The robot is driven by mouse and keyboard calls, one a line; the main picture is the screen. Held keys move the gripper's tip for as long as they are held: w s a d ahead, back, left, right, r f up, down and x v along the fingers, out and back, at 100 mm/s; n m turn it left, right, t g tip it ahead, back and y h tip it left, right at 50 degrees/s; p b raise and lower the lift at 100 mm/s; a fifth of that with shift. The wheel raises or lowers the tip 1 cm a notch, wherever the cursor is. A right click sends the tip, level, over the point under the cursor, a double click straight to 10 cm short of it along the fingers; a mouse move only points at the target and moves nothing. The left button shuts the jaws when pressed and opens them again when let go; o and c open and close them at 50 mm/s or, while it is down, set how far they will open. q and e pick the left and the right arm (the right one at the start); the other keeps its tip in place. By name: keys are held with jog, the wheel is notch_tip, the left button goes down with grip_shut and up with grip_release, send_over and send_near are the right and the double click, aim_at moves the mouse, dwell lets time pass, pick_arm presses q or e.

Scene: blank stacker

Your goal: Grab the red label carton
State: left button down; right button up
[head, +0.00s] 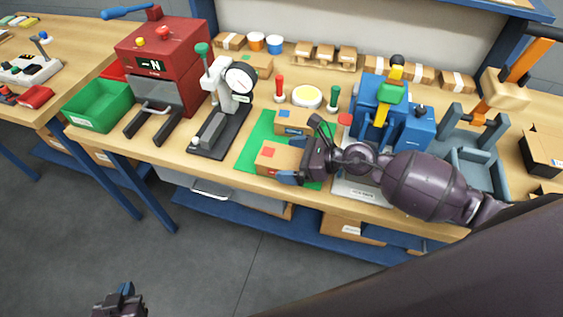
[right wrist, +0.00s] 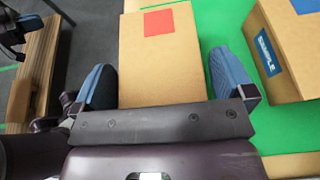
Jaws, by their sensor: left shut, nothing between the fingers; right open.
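The carton with the red label (head: 276,158) lies on the green mat (head: 249,150) at the front of the bench. In the right wrist view this carton (right wrist: 160,62) sits between the two blue fingers of my right gripper (right wrist: 165,80). My right gripper (head: 303,162) is open around it in the head view, with visible gaps beside the fingers. A second carton with a blue label (right wrist: 290,45) stands to the right on the mat and also shows in the head view (head: 291,122). My left gripper (head: 122,292) is shut and empty, low at the bottom left, away from the bench.
A dial gauge stand (head: 222,105) is left of the mat. A green bin (head: 99,105) and a red press (head: 162,62) stand further left. A blue machine (head: 392,110) is right of the mat, behind my right arm. Red and green handled tools stand behind the mat.

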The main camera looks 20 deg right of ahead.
jog(key=shift+w+a+f, duration=0.1)
jog(key=shift+w+a, duration=0.05)
jog(key=shift+a, duration=0.15)
jog(key=c, duration=0.8)
